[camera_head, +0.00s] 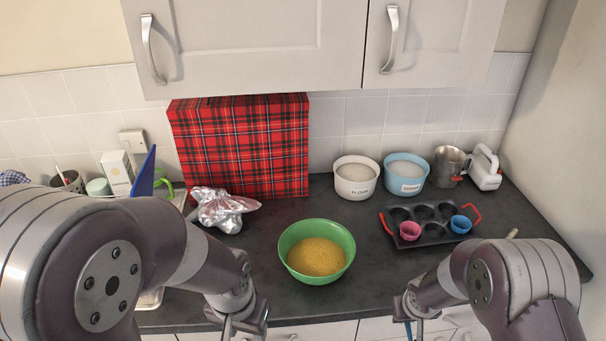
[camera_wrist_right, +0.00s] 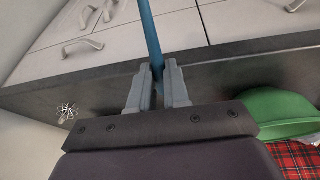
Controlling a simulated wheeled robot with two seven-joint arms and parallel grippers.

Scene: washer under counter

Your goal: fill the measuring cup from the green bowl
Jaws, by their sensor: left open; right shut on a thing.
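The green bowl (camera_head: 346,236) stands on the dark counter in front of me, filled with a yellow grainy food (camera_head: 316,257). It also shows at the right of the right wrist view (camera_wrist_right: 285,112). My right gripper (camera_wrist_right: 158,88) is shut on a thin blue handle (camera_wrist_right: 149,35), which runs out of the frame. The far end is hidden, so its cup is not visible. In the head view the right gripper (camera_head: 409,318) is at the counter's front edge, right of the bowl. My left gripper (camera_head: 232,326) is open, left of the bowl, its tips partly cut off.
A muffin tin (camera_head: 433,238) with pink (camera_head: 410,231) and blue cups (camera_head: 461,224) lies right of the bowl. A flour tub (camera_head: 356,189), blue tub (camera_head: 404,186) and metal jug (camera_head: 446,166) stand behind. Crumpled foil (camera_head: 222,209) lies before a plaid box (camera_head: 244,150). Cupboards hang above.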

